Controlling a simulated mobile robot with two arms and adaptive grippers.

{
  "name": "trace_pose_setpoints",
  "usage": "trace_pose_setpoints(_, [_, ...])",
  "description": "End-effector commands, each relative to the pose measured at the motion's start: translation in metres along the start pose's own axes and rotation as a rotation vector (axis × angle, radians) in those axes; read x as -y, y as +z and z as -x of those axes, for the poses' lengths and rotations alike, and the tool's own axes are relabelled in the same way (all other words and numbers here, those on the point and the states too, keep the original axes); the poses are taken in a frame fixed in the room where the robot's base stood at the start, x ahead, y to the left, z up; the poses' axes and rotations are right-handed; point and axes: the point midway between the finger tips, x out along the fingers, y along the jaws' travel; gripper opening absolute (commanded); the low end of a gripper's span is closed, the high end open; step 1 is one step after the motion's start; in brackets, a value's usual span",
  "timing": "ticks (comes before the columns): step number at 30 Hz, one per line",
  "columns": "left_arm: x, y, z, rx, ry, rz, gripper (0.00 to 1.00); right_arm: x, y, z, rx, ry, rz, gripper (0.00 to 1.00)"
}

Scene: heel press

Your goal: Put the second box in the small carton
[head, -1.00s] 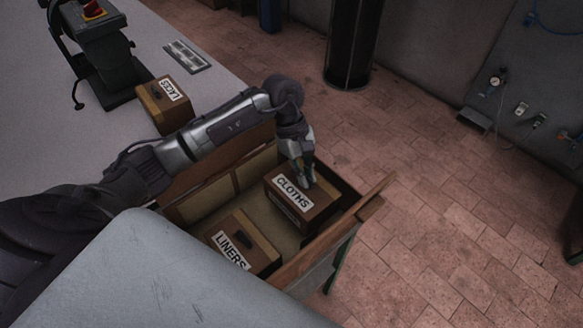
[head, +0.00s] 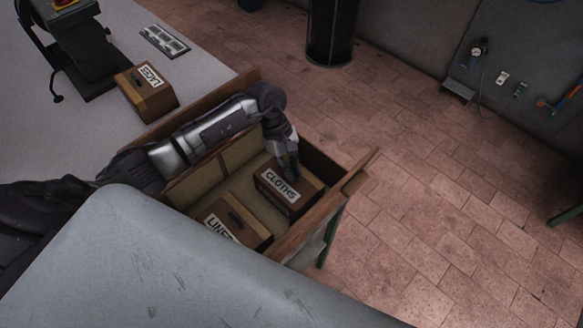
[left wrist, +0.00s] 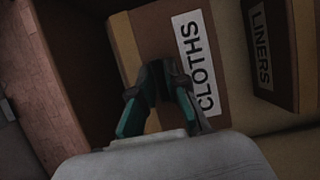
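The CLOTHS box (head: 291,190), brown with a white label, is inside an open wooden drawer-like container (head: 352,183). Whether it rests on the floor there I cannot tell. My left gripper (head: 290,174) is on top of it. In the left wrist view the fingers (left wrist: 161,76) close in at the middle of the lid, beside the label of the CLOTHS box (left wrist: 222,38); the box's handle is hidden between them. The LINERS box (head: 247,226), with a dark handle, sits apart from it in the same container. My right gripper is out of view. I see nothing clearly a small carton.
A LACES box (head: 153,95) stands on the grey bench (head: 60,135), near a dark press (head: 75,45) and a flat metal plate (head: 164,41). The container's wooden walls surround both boxes.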

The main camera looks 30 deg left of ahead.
Motion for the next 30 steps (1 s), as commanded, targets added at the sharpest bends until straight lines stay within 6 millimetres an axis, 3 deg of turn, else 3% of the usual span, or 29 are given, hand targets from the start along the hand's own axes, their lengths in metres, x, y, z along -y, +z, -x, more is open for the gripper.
trace_pose_setpoints(1, [0.0,0.0,0.001,0.0,0.0,0.0,0.23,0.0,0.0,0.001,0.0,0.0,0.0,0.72])
trace_pose_setpoints(4, [0.0,0.0,0.001,0.0,0.0,0.0,0.37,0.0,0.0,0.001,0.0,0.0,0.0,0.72])
trace_pose_setpoints(16, [0.0,0.002,0.008,0.0,0.001,0.0,0.37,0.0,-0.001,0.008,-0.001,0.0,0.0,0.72])
trace_pose_setpoints(17, [-0.001,0.0,0.009,-0.002,0.003,0.0,0.37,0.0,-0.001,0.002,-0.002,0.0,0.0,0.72])
trace_pose_setpoints(30, [-0.001,-0.001,0.097,-0.004,0.005,-0.001,0.37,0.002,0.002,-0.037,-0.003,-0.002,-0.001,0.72])
